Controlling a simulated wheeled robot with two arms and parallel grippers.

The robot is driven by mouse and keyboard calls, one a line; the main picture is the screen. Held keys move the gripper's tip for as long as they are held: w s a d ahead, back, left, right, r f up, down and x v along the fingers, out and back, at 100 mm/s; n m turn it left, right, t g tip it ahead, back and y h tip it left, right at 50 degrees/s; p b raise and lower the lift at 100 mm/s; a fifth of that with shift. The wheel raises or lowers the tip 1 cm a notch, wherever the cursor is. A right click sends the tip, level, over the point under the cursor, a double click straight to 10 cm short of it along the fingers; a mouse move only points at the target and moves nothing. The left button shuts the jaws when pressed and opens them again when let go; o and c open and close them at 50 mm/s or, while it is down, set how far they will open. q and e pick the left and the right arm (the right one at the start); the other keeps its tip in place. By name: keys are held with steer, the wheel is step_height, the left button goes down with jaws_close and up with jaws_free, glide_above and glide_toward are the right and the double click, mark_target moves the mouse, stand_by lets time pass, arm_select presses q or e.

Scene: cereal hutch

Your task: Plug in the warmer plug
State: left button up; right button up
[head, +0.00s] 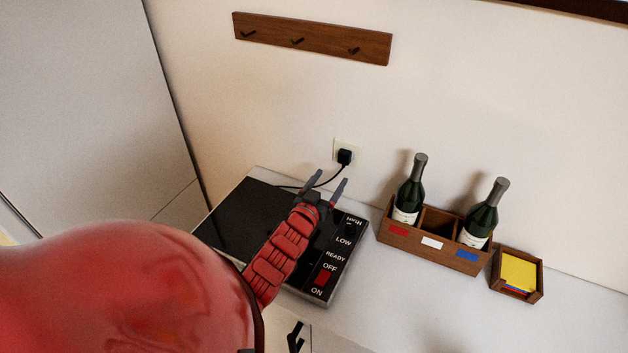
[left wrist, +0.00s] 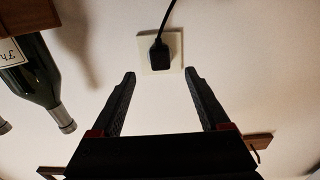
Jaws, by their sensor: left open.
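The black warmer plug (head: 344,157) sits at the pale wall socket (head: 338,144), its cord running down toward the warmer (head: 237,216). In the left wrist view the plug (left wrist: 159,55) lies against the socket plate (left wrist: 175,46), with the cord leading away at the top. My left gripper (head: 328,182) is open and empty, over the back of the warmer and short of the plug. In the left wrist view its fingers (left wrist: 159,78) are spread, with the plug beyond their tips and between them. The plug's prongs are hidden. My right gripper is not seen.
A wooden crate (head: 433,251) with two bottles (head: 409,196) stands right of the warmer. A small wooden box (head: 517,275) with yellow cards is farther right. A peg rail (head: 312,38) hangs above the socket. The front right counter (head: 420,310) is clear.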

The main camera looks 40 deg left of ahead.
arm_select(q)
steer(key=v, duration=0.9)
steer(key=shift+b, duration=0.4)
